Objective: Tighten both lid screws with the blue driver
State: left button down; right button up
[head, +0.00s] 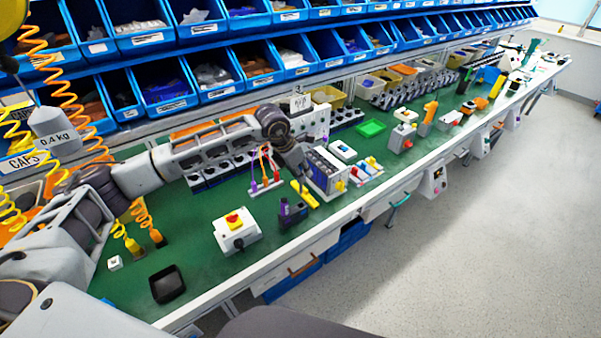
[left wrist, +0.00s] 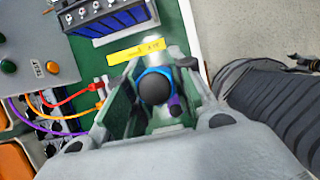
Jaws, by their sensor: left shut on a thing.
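The rotary switch box (head: 237,232), light grey with a yellow and red knob on its lid, sits on the green bench near the front edge. Its lid screws are too small to make out. My left gripper (head: 303,181) is to the right of and beyond the box, above the front part of the bench. In the left wrist view my left gripper (left wrist: 155,95) is shut on the blue driver (left wrist: 154,87), seen end-on as a black round cap with a blue ring. In the head view the driver cannot be told apart. My right gripper is not in view.
A yellow labelled strip (left wrist: 136,52) lies close to my left gripper. A purple and dark holder (head: 292,213) stands just left of it. A battery-like block (head: 325,170) and coloured cables (head: 265,165) are close by. A black tray (head: 167,284) lies front left.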

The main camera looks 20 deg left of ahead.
pick_arm(q)
jog(key=shift+r+p, duration=0.55)
jog(key=shift+r, duration=1.05)
jog(key=shift+r+p, duration=0.3)
jog(key=shift+r, duration=0.55)
jog(key=shift+f, duration=0.1)
dwell(0.4)
